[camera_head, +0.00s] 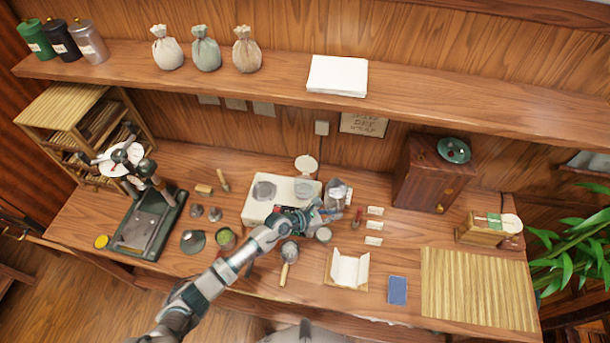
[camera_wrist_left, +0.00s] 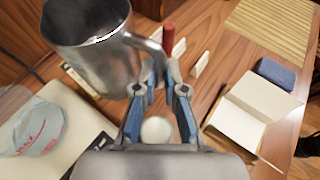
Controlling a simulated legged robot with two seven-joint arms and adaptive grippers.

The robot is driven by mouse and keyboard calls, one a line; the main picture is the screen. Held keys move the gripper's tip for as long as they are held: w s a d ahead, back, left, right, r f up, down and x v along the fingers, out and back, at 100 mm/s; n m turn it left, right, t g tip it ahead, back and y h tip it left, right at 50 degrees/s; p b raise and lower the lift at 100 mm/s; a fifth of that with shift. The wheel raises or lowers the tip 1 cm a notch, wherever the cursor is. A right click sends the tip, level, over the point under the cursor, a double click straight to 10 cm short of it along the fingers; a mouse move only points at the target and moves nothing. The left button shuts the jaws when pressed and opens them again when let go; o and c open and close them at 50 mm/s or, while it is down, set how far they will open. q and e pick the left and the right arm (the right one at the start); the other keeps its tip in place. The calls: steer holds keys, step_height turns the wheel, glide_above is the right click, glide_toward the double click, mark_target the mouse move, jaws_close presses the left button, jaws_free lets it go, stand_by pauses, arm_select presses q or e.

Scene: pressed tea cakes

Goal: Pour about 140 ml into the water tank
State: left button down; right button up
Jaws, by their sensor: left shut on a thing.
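My left gripper (camera_head: 322,214) is shut on the handle of a grey metal jug (camera_head: 338,194), just right of the white appliance (camera_head: 256,213). In the left wrist view the jug (camera_wrist_left: 95,65) is at upper left, its mouth partly seen and its contents hidden. The fingers (camera_wrist_left: 158,100) meet its handle. A clear round water tank (camera_wrist_left: 32,128) with red marking shows at the left edge of the wrist view, on the appliance; its water level is unclear. The jug is apart from the tank and no stream shows. My right gripper is out of view.
A red-handled tool (camera_head: 357,217) and small white cards (camera_head: 375,226) stand right of the jug. A small white-topped pot (camera_head: 323,235) is close below the gripper. Open paper (camera_head: 348,270), a blue pad (camera_head: 397,290) and a slatted mat (camera_head: 478,288) lie to the right.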

mark_target(335, 201)
arm_select(q)
steer(key=a+r+n+h+b, duration=0.1)
steer(key=b, duration=0.1)
steer(key=w+a+r+n+h+b, duration=0.1)
steer(key=h+b, duration=0.1)
steer(key=b, duration=0.1)
steer(key=a+r+n+h+b, duration=0.1)
steer(key=a+n+b, duration=0.1)
steer(key=b, duration=0.1)
steer(key=shift+w+r, duration=0.15)
steer(key=shift+w, duration=0.2)
steer(key=shift+w+a+r+n+t+h+b, duration=0.2)
steer(key=shift+a+r+n+t+h+b, duration=0.2)
steer(key=shift+n+h+b, duration=0.45)
steer(key=shift+w+a+r+n+t+h+b, duration=0.2)
steer(key=shift+a+r+n+t+h+b, duration=0.15)
steer(key=shift+n+h+b, duration=0.45)
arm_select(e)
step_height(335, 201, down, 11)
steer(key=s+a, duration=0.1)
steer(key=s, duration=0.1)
